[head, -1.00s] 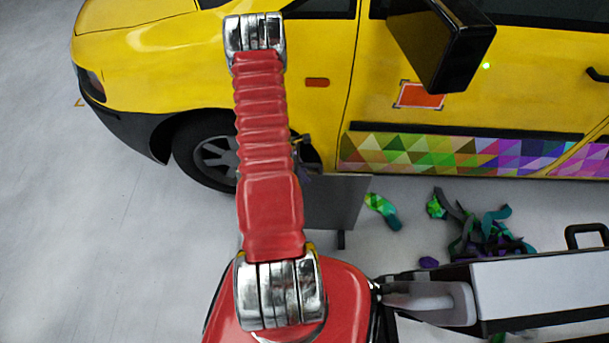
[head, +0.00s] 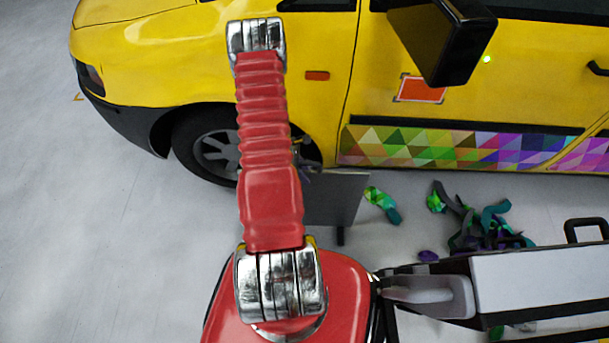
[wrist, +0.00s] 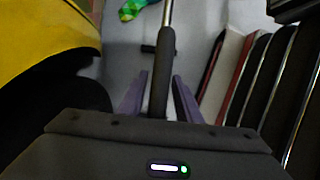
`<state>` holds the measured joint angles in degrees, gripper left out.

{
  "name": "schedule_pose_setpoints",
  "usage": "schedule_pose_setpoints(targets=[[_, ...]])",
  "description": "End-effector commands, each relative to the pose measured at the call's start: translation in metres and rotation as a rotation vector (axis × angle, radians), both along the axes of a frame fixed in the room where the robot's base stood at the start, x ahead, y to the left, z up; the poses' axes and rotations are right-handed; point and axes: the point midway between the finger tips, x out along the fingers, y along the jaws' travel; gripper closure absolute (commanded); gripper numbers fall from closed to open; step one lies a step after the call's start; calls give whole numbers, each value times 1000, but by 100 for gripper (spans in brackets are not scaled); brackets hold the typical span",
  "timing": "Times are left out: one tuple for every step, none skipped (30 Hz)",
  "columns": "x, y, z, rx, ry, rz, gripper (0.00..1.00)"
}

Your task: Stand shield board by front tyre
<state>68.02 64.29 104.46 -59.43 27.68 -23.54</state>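The shield board (head: 338,197) is a dark grey panel beside the front tyre (head: 205,145), to its right and partly hidden by my arm. A dark foot shows under it. In the wrist view the board (wrist: 162,75) appears nearly edge-on as a narrow dark strip with a lighter far end. My gripper (wrist: 160,75) has one purple-grey finger on each side of this strip. The fingers look parted, with narrow gaps beside the strip. In the head view my arm hides most of the gripper and the right part of the tyre.
The yellow car (head: 150,60) with a triangle-patterned wrap strip (head: 410,148) stands along the back. Wrap scraps (head: 480,220) lie on the floor right of the board. A white-topped case (head: 540,280) is at the lower right. The floor at left is clear.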

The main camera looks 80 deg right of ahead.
Motion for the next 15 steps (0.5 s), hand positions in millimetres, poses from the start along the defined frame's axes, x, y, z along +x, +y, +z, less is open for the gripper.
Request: schedule_pose_setpoints(targets=[[0,0,0,0,0,0,68],[0,0,0,0,0,0,68],[0,0,0,0,0,0,68],[0,0,0,0,0,0,68],[0,0,0,0,0,0,68],[0,0,0,0,0,0,68],[0,0,0,0,0,0,68],[0,0,1,0,0,0,68],[0,0,1,-1,0,0,68],[1,0,2,-1,0,0,68],[1,0,3,-1,0,0,68],[2,0,6,-1,0,0,68],[3,0,7,-1,0,-1,68],[4,0,10,-1,0,-1,68],[6,1,13,-2,0,0,68]])
